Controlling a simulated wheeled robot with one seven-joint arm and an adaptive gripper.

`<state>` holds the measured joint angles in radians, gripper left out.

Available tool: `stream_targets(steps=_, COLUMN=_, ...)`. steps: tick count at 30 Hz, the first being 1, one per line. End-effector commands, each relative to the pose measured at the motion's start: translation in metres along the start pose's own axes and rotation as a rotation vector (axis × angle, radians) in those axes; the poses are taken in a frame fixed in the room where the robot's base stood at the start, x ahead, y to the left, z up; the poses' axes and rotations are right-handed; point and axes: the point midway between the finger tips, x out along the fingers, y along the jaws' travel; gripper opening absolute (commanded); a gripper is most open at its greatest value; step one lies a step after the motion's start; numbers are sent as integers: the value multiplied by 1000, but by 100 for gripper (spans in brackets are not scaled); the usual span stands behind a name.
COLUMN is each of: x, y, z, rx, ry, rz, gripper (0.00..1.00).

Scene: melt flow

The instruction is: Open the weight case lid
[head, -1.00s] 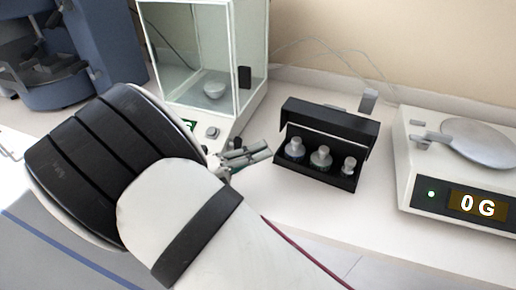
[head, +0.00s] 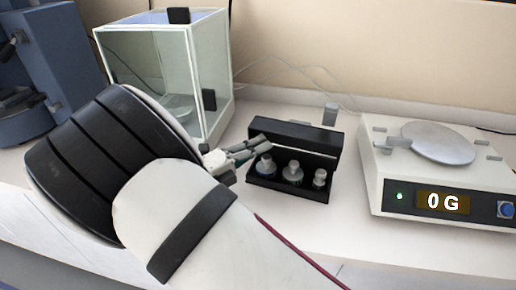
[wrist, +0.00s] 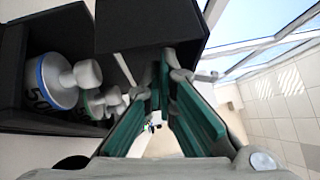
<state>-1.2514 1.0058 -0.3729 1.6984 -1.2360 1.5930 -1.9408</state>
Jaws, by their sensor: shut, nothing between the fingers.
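The black weight case (head: 277,186) stands on the bench in the head view, its lid (head: 300,136) raised and standing up along the back. Three silver-topped weights (head: 293,172) sit in a row inside. In the wrist view the case (wrist: 18,75) fills the left with its weights (wrist: 55,82), and the black lid (wrist: 150,22) is at the top, close to the fingertips. My gripper (head: 262,145) is at the case's left end, by the lid. Its teal-padded fingers (wrist: 163,75) converge and hold nothing. Whether they touch the lid is unclear.
A glass-walled balance (head: 165,75) stands behind and left of my gripper. A scale (head: 400,215) reading 0 G, with a round pan (head: 438,143), stands to the right. A small grey weight-like block (head: 330,113) is behind the case. The bench in front of the case is clear.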

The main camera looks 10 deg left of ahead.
Motion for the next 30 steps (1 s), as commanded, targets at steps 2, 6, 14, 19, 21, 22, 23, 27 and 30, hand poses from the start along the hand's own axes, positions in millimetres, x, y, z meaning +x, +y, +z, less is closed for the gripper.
stream_targets(steps=2, x=0, y=0, z=0, rx=0, ry=0, rz=0, gripper=0)
stream_targets(steps=6, x=1, y=-3, z=0, rx=-17, ry=2, rz=16, gripper=0)
stream_targets(steps=14, x=6, y=-11, z=6, rx=-112, ry=3, rz=115, gripper=0)
stream_targets(steps=19, x=11, y=-12, z=11, rx=-151, ry=1, rz=152, gripper=0)
stream_targets(steps=21, x=13, y=-11, z=12, rx=-152, ry=1, rz=152, gripper=0)
stream_targets(steps=22, x=13, y=-11, z=13, rx=-152, ry=1, rz=151, gripper=0)
stream_targets(steps=23, x=13, y=-11, z=13, rx=-152, ry=1, rz=151, gripper=0)
stream_targets(steps=27, x=13, y=-10, z=13, rx=-151, ry=0, rz=151, gripper=0)
stream_targets(steps=30, x=13, y=-10, z=13, rx=-151, ry=0, rz=150, gripper=0)
